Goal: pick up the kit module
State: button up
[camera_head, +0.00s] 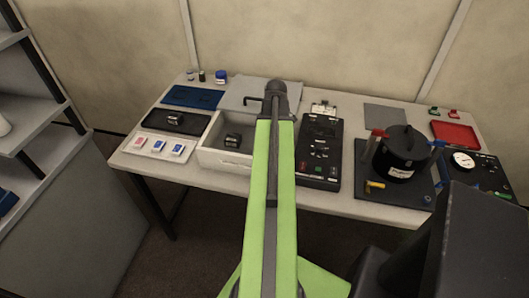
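Two small dark block-like modules are in view, and I cannot tell by look which is the kit module. One dark module (232,140) sits inside an open white box (224,161), toward its left side. Another dark module (175,118) lies on a black tray (155,119) to the left of the box. My green arm reaches up the middle of the picture over the table, just right of the white box, and hides part of it. My gripper's fingers do not show, so I see no contact with either module.
The white table (345,205) also holds a black control panel (320,152), a black lidded cylinder (400,153) with coloured clamps, a gauge unit (478,170), a red tray (455,135) and a blue mat (192,97). Small cards (158,146) lie at the left front. Shelves (40,110) stand at left.

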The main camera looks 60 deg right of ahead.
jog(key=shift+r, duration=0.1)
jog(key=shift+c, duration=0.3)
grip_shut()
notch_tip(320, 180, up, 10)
jog(key=p, duration=1)
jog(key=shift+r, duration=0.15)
